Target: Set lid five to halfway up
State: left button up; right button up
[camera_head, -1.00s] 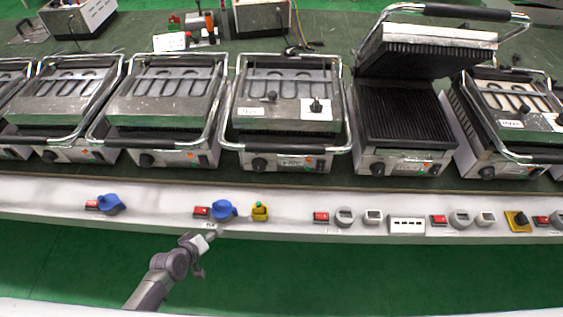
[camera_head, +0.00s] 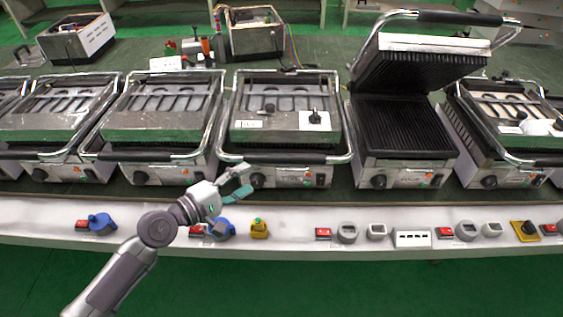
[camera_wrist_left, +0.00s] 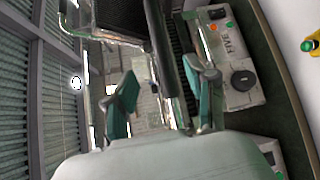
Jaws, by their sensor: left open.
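Lid five (camera_head: 275,138) is the closed lid of the middle grill in the head view, with a black front handle bar (camera_head: 295,157). In the left wrist view a FIVE label shows on the grill's front panel (camera_wrist_left: 229,45), beside a round black knob (camera_wrist_left: 243,80). My left gripper (camera_head: 246,180) is open at the front left corner of this grill, near the left end of the handle. In the left wrist view the dark handle bar (camera_wrist_left: 163,50) runs between the two teal-padded fingers. Whether either finger touches it I cannot tell. My right gripper is out of view.
Closed grills (camera_head: 160,115) stand to the left. A grill with its lid raised (camera_head: 405,120) stands close on the right.

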aim_at(276, 162)
pick_arm(q)
jog(key=x, duration=1.3)
jog(key=shift+w+a+p, duration=0.1)
jog(key=shift+p, duration=0.25)
jog(key=shift+c, duration=0.4)
grip_shut()
